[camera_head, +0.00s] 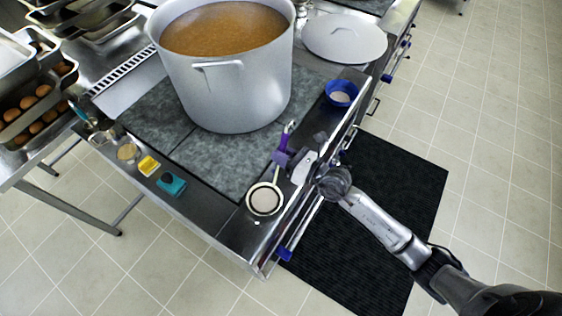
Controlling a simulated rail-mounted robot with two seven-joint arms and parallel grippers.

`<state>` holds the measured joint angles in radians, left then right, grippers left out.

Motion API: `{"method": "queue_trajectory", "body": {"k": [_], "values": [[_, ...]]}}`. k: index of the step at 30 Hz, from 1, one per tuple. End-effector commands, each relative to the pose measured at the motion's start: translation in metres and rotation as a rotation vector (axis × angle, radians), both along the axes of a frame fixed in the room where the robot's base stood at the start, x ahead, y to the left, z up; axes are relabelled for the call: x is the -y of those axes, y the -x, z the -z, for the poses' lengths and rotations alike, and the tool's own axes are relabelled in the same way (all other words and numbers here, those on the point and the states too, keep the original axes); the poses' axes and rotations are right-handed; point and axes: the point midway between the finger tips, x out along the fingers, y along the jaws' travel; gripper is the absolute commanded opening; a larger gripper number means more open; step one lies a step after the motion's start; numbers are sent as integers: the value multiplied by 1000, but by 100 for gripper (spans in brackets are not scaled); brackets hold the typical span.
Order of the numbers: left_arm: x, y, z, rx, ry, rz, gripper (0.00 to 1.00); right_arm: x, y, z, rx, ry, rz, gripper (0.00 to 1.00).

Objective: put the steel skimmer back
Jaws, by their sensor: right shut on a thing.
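The steel skimmer (265,199) has a round pale head with a metal rim, lying low over the steel front ledge of the stove. Its thin handle runs up to a purple grip near the base of the pot. My right gripper (287,159) comes in from the right and is shut on the skimmer's handle. The fingertips partly hide the handle there. I cannot tell whether the head touches the ledge. My left gripper is not in view.
A large stockpot (232,92) of brown liquid stands on the dark stove top (215,160). A blue bowl (341,93) and a pot lid (345,38) are to its right. Egg trays (38,105) stand far left.

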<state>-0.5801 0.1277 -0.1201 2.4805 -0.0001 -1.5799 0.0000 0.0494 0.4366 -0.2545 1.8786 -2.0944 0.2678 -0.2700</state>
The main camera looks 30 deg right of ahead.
Motion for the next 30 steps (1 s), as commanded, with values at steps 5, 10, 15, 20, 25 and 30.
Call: {"method": "queue_trajectory", "body": {"k": [5,10,15,20,25,30], "values": [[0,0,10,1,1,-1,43,-1,-1,18,-1,3,-1,0],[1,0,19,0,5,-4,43,-1,-1,36,0,1,-1,0],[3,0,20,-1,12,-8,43,-1,-1,41,1,0,0,0],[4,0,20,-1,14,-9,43,-1,-1,40,2,-1,1,0],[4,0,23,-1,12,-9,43,-1,-1,44,0,-1,0,0],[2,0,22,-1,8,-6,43,-1,-1,43,0,0,0,31]]}}
